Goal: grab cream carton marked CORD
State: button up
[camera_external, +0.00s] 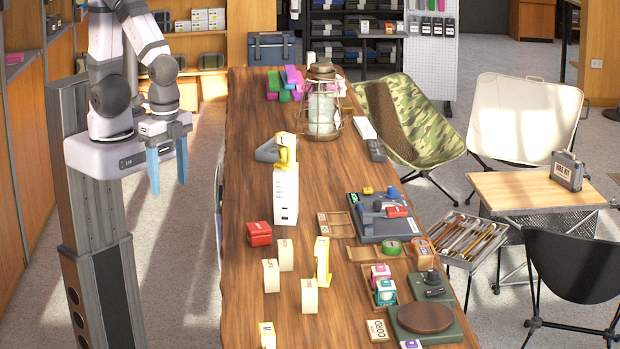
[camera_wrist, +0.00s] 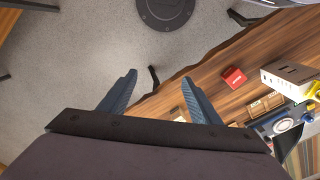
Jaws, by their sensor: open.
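My gripper (camera_external: 168,187) hangs open and empty over the floor to the left of the long wooden table, above its height. Its two blue fingers also show apart in the wrist view (camera_wrist: 159,77). Several cream cartons stand on the near half of the table: one at the left (camera_external: 271,276), one behind it (camera_external: 286,255) and one to the right (camera_external: 309,296). Their markings are too small to read surely. A flat cream piece (camera_external: 377,330) reading CORD lies or leans near the front right, beside a green base. I cannot tell whether it is a carton or a label.
The wooden table (camera_external: 240,200) carries a red box (camera_external: 259,234), a white tower (camera_external: 286,195), a yellow-and-white carton (camera_external: 322,262), a lantern (camera_external: 321,105) and wooden trays (camera_external: 336,225). The table's left strip is clear. Camp chairs stand at the right.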

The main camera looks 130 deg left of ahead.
notch_tip(320, 180, up, 4)
jog(key=r, duration=0.1)
jog(key=w+a+f+m+y+b, duration=0.4)
jog(key=w+a+f+m+b, duration=0.15)
jog(key=b, duration=0.25)
notch_tip(320, 180, up, 5)
jog(key=m+t+y+b, duration=0.8)
jog(key=m+t+b, duration=0.5)
jog(key=m+b, duration=0.9)
send_over(309, 286)
jog(key=s+d, duration=0.2)
jog(key=s, duration=0.2)
jog(key=f, duration=2.4)
jog(key=shift+w+f, duration=0.1)
jog(key=shift+w, duration=0.15)
jog(key=shift+p+x, duration=0.75)
jog(key=shift+x, duration=3)
jog(key=shift+s+a, duration=0.1)
